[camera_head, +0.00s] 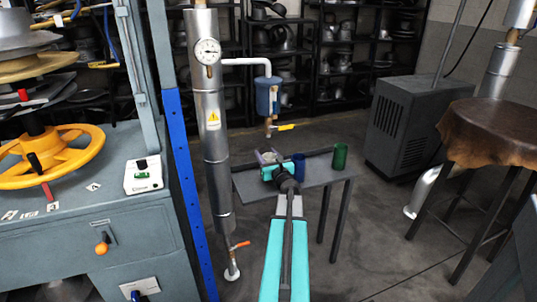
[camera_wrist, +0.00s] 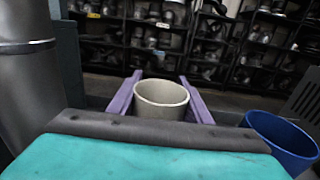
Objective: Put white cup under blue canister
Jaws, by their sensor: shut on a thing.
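The white cup (camera_wrist: 162,100) stands upright between the two purple fingers of my gripper (camera_wrist: 160,82) in the wrist view. The gripper is shut on it. In the head view my gripper (camera_head: 268,160) is over the left part of the small grey table, and the cup is mostly hidden by it. The blue canister (camera_head: 268,95) hangs from a white pipe, above my gripper in the picture. A spout with a yellow-handled valve (camera_head: 284,127) is below the canister. I cannot tell whether the cup touches the table.
A blue cup (camera_head: 299,167) stands close to the right of my gripper and also shows in the wrist view (camera_wrist: 282,140). A green cup (camera_head: 340,156) is farther right on the grey table (camera_head: 325,178). A steel column (camera_head: 211,130) with a gauge stands at left.

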